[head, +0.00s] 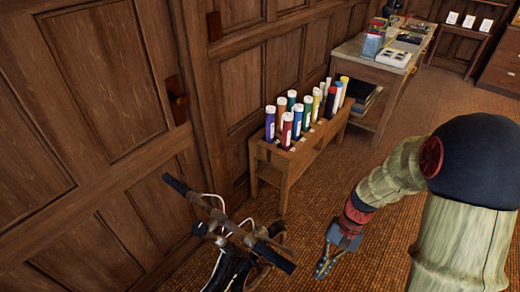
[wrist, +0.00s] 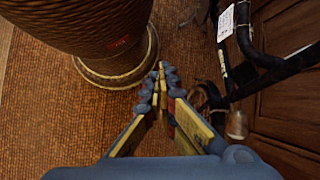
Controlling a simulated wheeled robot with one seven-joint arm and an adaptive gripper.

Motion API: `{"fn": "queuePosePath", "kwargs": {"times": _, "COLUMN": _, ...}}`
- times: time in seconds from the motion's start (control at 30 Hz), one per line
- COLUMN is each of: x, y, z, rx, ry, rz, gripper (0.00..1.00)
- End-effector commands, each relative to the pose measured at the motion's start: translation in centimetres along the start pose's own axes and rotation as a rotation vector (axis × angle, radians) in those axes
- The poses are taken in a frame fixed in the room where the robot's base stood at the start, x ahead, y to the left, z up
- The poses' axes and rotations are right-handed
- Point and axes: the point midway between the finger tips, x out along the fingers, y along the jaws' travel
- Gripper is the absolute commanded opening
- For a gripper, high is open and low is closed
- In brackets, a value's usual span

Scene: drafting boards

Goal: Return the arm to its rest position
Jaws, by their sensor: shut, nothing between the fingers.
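My arm reaches in from the right side of the head view and bends down over the floor. My gripper (head: 321,272) hangs low at its end, to the right of a dark handlebar frame. In the wrist view my gripper (wrist: 160,72) points away from the camera with its blue and yellow fingers brought together at the tips. Nothing shows between the fingers. The gripper holds no object.
A dark frame with handlebars (head: 230,232) stands left of my gripper; its bars (wrist: 268,62) show close on the right in the wrist view. A wooden rack (head: 283,160) of several coloured tubes stands by the panelled wall. A desk (head: 372,75) is behind. Brown floor (head: 385,245) is open.

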Motion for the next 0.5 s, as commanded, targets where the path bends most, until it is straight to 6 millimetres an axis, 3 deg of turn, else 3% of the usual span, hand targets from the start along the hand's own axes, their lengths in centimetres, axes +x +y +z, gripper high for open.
{"fn": "queuePosePath", "kwargs": {"times": 0.1, "x": -3.3, "y": 0.3, "z": 1.6, "rx": -0.079, "ry": 0.115, "rz": 0.054, "gripper": 0.0}}
{"fn": "queuePosePath", "kwargs": {"times": 0.5, "x": -12.4, "y": 1.1, "z": 7.4, "rx": -0.3, "ry": 0.473, "rz": 0.193, "gripper": 0.0}}
